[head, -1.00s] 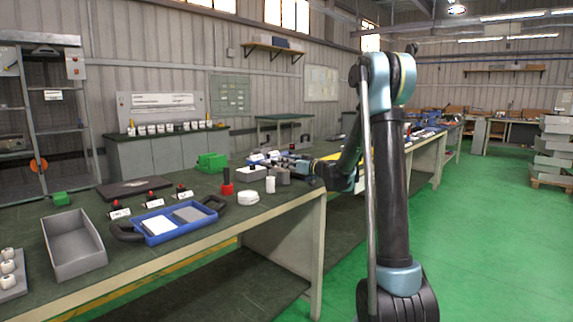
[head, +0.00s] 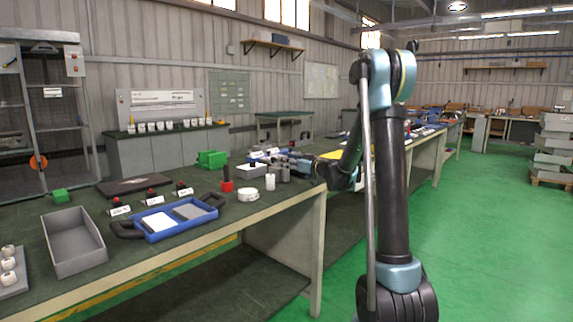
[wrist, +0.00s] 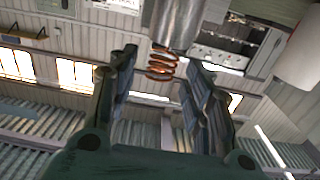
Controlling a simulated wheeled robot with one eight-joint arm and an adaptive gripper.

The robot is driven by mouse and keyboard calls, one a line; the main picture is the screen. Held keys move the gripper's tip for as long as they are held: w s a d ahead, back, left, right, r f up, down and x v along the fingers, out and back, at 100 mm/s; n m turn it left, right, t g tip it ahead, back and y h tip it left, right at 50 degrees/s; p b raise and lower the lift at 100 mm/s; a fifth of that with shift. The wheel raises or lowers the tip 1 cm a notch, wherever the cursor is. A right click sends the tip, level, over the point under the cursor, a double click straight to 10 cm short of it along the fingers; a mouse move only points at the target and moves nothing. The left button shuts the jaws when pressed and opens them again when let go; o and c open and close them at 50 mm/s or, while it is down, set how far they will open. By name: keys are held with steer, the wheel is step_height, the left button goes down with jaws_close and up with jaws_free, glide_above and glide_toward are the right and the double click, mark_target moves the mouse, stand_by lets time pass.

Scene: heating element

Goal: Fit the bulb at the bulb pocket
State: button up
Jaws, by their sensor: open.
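My gripper (wrist: 160,72) is open, with one finger on each side in the wrist view. A coiled copper-coloured piece (wrist: 161,63) shows between the fingertips, below a shiny metal cylinder (wrist: 181,18). I cannot tell whether either finger touches the coil. I also cannot tell which of these parts is the bulb or the bulb pocket. In the head view my gripper (head: 296,164) is low over the right end of the bench, beside a small grey cylinder (head: 284,174) that it partly hides.
A white cylinder (head: 270,182) stands close by; a white round part (head: 248,194) and a red holder (head: 227,185) are further left. A green block (head: 212,159) is behind. A blue tray (head: 172,232) and grey bin (head: 73,242) are left on the bench (head: 215,245).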

steer(key=v, duration=1.1)
steer(key=shift+s+f, duration=0.1)
steer(key=s+d+f+m+g+h, duration=0.1)
steer(key=s+f+m+g+h, duration=0.15)
steer(key=s, duration=0.85)
steer(key=s+d+f+m+g+h, duration=0.1)
steer(key=s+d+f+g+h, duration=0.2)
steer(key=s, duration=0.8)
steer(key=s+d+f+m+g+h, duration=0.1)
steer(key=s+d+f+m+h, duration=0.1)
steer(key=s, duration=0.5)
steer(key=s+d+f+m+g+h, duration=0.1)
steer(key=s+d+f+m+h, duration=0.1)
steer(key=s+d+f+h, duration=0.2)
steer(key=s+d+f+m+g+h, duration=0.1)
steer(key=s+d+f+m+h, duration=0.2)
steer(key=s+d+f, duration=0.4)
steer(key=s+d, duration=0.1)
steer(key=s, duration=0.3)
steer(key=shift+s+d+f, duration=0.25)
steer(key=shift+s+d, duration=0.1)
steer(key=shift+s, duration=0.05)
